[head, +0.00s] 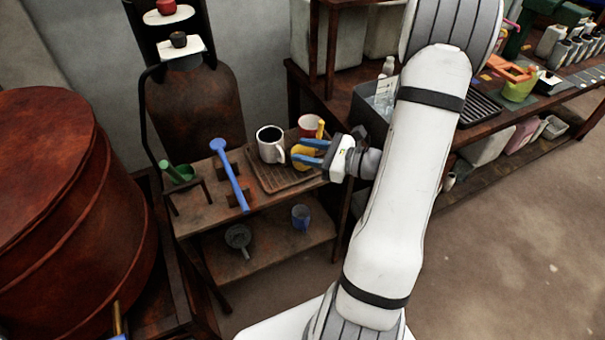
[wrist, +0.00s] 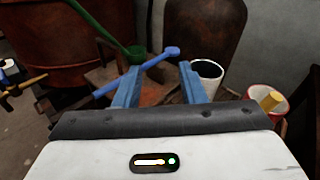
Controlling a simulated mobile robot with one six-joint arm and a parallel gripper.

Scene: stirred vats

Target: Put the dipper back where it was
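A blue long-handled dipper (head: 231,175) lies across small wooden rests on the small table; it also shows in the wrist view (wrist: 150,62), beyond my fingers. A green long-handled dipper or scoop (head: 176,173) is at the table's left end and shows in the wrist view (wrist: 112,36). I cannot tell which one the task means. My gripper (head: 308,152) is over the table's right side, its two blue fingers apart. In the wrist view, nothing is held between the fingertips (wrist: 158,85). A yellow object (head: 302,158) is partly hidden behind the fingers.
A white mug (head: 270,145) and a red-and-white cup (head: 310,126) stand by the wooden tray (head: 284,181). A dark strainer-like thing (head: 238,237) and blue cup (head: 300,217) are on the lower shelf. A large red-brown vat (head: 75,200) stands left. Floor at right is clear.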

